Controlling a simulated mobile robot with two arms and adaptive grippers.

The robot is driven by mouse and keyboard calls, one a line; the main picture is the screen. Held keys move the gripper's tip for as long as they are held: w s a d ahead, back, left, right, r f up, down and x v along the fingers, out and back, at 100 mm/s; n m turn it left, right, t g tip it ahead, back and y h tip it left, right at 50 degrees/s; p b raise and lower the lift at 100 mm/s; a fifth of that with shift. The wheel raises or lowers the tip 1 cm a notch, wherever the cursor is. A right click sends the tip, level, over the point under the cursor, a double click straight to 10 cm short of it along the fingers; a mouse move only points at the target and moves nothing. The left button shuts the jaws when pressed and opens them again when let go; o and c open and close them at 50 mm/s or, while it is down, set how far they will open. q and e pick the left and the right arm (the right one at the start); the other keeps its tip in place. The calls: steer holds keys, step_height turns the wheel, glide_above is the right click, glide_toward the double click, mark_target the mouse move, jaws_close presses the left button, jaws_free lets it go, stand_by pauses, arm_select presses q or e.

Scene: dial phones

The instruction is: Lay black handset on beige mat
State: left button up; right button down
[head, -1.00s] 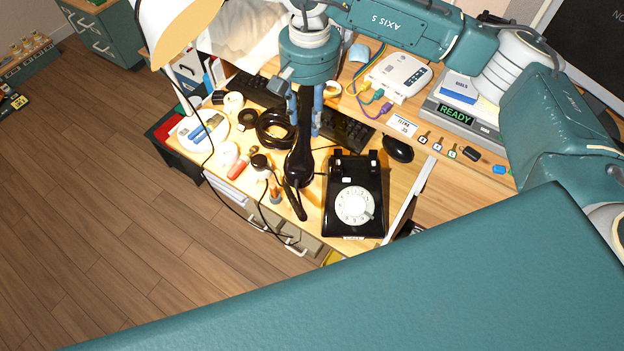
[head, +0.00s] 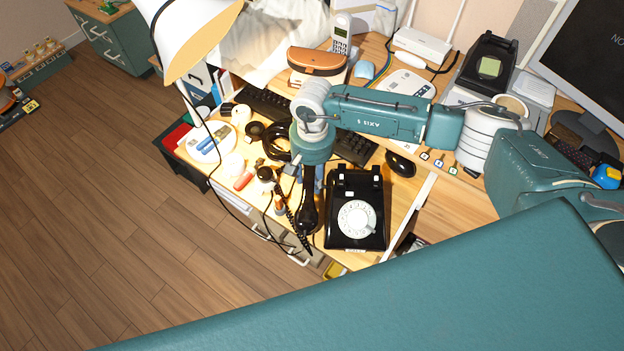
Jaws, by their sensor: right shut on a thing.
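The black handset (head: 307,212) is in my right gripper (head: 309,178), whose blue fingers are shut on it. It runs lengthwise toward the desk's front edge, left of the black dial phone (head: 357,219), apart from the phone's body. Its coiled cord (head: 289,216) hangs at its left. My wrist hides part of the handset's far end, and I cannot tell whether it touches the desk. I cannot make out a beige mat; the handset and my arm cover part of the desk. My left gripper is not in view.
A lamp (head: 199,32) leans over the left side. A keyboard (head: 352,148) lies behind the phone, a black mouse (head: 401,164) to its right. A large teal surface blocks the lower right.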

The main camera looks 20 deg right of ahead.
step_height(320, 180, down, 3)
steer(key=shift+r, duration=0.2)
steer(key=shift+f, duration=0.15)
steer(key=c, duration=1.2)
jaws_free()
steer(key=shift+o, duration=0.2)
